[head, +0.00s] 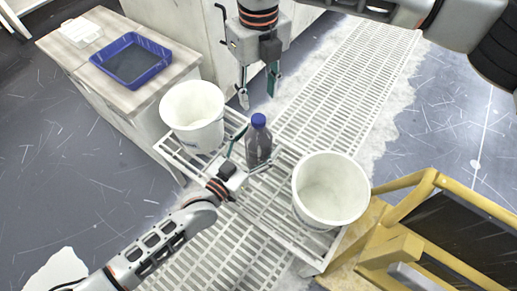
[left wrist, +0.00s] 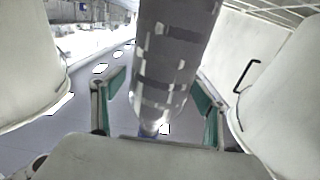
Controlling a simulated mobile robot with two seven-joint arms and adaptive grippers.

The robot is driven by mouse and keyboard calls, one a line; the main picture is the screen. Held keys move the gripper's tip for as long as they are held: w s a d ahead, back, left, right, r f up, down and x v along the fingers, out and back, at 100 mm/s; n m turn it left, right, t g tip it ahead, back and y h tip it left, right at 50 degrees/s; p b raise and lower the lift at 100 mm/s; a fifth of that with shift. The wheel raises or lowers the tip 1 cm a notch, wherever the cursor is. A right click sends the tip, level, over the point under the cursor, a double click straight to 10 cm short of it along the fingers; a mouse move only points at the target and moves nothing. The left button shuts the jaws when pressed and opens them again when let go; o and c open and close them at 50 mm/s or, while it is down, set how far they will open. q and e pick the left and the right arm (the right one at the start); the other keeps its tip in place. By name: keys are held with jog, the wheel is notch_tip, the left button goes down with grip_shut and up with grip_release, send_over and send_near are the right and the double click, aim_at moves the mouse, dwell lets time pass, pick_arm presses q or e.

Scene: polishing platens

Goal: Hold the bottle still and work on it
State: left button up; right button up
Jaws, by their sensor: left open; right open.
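The bottle (head: 258,150) has a dark, see-through body and a blue-purple cap. It stands upright on the white slatted stand, between two white buckets. My left gripper (head: 252,150) is open, with one finger on each side of the bottle. In the left wrist view the bottle (left wrist: 172,65) rises between the green-padded fingers (left wrist: 160,105), with gaps visible on both sides. My right gripper (head: 258,92) is open and empty, pointing down above and behind the bottle, apart from the cap.
A white bucket (head: 194,112) stands left of the bottle and another bucket (head: 330,192) to its right, leaving little side room. A blue tray (head: 131,62) sits on a cabinet at upper left. Yellow steps (head: 400,215) stand at lower right.

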aim_at(258, 118)
pick_arm(q)
grip_shut()
pick_arm(e)
jog(key=m, duration=1.9)
jog(key=shift+m, duration=0.3)
jog(key=m, duration=0.7)
jog(key=shift+f, duration=4.05)
